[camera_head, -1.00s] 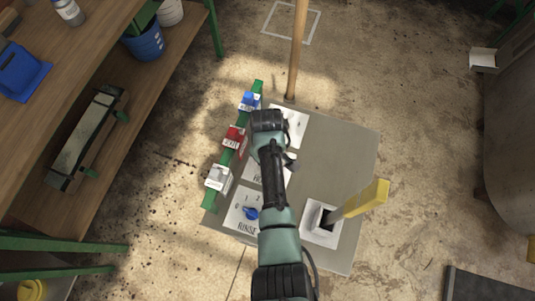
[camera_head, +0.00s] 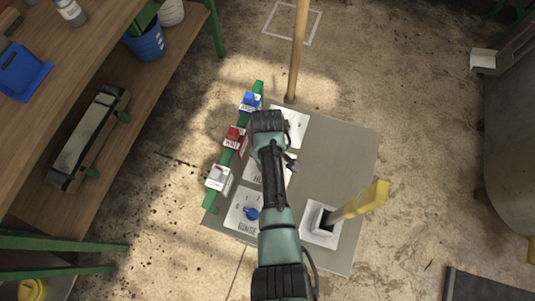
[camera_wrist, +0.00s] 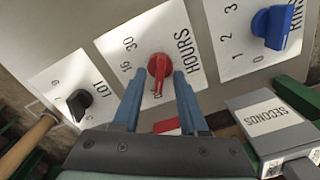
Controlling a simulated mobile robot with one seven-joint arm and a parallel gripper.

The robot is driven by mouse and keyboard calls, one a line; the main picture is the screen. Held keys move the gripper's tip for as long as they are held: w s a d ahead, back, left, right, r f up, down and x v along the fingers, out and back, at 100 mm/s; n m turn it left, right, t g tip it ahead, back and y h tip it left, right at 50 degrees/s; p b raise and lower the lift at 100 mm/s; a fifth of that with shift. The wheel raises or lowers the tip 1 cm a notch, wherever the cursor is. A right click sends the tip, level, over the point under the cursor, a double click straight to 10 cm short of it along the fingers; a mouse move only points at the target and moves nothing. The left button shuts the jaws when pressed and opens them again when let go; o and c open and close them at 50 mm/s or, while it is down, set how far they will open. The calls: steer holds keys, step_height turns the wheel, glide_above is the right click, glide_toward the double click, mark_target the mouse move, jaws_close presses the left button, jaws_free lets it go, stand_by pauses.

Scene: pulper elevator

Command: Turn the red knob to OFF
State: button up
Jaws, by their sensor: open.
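My gripper (camera_wrist: 158,78) is open, with one blue finger on each side of the knob's lower part. I cannot tell whether either finger touches it. In the head view my arm covers the red knob and my gripper; part of the HOURS plate (camera_head: 252,172) shows beside the arm.
A black knob (camera_wrist: 79,101) and a blue knob (camera_wrist: 273,25) flank the red one on their own plates. A green rail (camera_head: 210,204) with blue, red (camera_head: 235,138) and white labelled blocks runs along the panel's edge. A wooden pole (camera_head: 298,50) and yellow lever (camera_head: 366,200) rise nearby.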

step_height(320, 180, up, 13)
steer(key=shift+p, duration=0.4)
stand_by(0.5)
steer(key=w+a+r+m+t, duration=0.1)
steer(key=w+r+t, duration=0.5)
steer(key=r, duration=0.5)
steer(key=w+r+m+t, duration=0.2)
steer(key=w+r+t, duration=0.3)
steer(key=w+r, duration=0.55)
step_height(320, 180, up, 20)
steer(key=s+r+m+t+y, duration=0.1)
steer(key=s+m+t, duration=0.1)
steer(key=t, duration=0.4)
steer(key=s+r+m+t, duration=0.1)
steer(key=s+r+t, duration=0.4)
steer(key=s+r, duration=0.3)
steer(key=s+d+r+m+t+h, duration=0.1)
steer(key=s+r+t, duration=0.4)
steer(key=r, duration=1)
steer(key=s+m, duration=0.1)
steer(key=s, duration=0.2)
steer(key=shift+s+d+r+m, duration=0.2)
steer(key=shift+s+d+m, duration=0.05)
steer(key=shift+d+m, duration=0.05)
